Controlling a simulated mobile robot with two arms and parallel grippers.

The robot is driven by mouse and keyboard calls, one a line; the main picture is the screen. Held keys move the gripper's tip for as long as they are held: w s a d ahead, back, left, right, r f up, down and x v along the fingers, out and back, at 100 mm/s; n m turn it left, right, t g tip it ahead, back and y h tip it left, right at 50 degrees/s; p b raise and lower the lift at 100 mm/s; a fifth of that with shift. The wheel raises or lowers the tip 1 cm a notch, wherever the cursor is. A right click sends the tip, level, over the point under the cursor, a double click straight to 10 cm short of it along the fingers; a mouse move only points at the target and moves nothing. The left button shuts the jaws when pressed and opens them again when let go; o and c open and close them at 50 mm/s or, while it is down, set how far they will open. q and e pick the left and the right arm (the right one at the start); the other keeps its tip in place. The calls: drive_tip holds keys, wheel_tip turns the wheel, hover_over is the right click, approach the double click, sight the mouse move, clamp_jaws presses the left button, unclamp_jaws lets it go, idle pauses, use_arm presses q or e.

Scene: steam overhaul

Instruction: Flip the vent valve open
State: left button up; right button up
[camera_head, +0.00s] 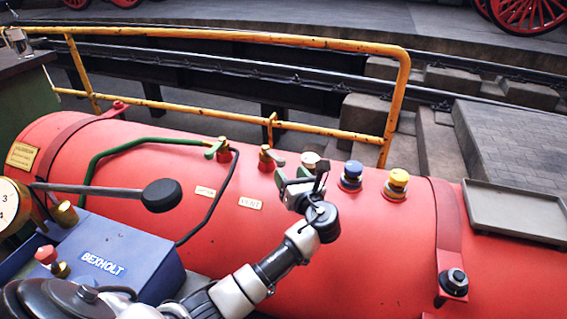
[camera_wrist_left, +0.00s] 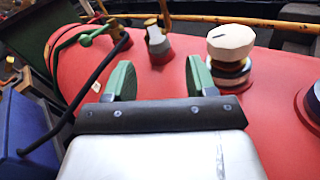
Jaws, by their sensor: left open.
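The vent valve (camera_head: 266,160) is a small brass fitting on a red base on top of the red tank, behind the yellow VENT plate (camera_head: 250,203). In the left wrist view the valve (camera_wrist_left: 157,45) stands beyond the fingertips, near the middle of the gap between them, with a pale lever on top. My left gripper (camera_head: 293,178) is open and empty, with green finger pads, just right of and nearer than the valve. In the wrist view the gripper (camera_wrist_left: 160,78) does not visibly touch the valve. My right gripper is not in view.
A green-lever valve (camera_head: 222,152) stands left of the vent valve. A cream octagonal knob (camera_wrist_left: 231,42), a blue knob (camera_head: 351,173) and a yellow knob (camera_head: 397,182) stand to its right. A yellow rail (camera_head: 230,38) runs behind. A blue BEXHOLT box (camera_head: 120,255) and black-knobbed lever (camera_head: 161,195) are front left.

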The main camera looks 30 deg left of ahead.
use_arm(q)
drive_tip(key=shift+v, duration=2.15)
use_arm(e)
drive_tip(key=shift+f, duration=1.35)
use_arm(q)
drive_tip(key=shift+p, duration=0.3)
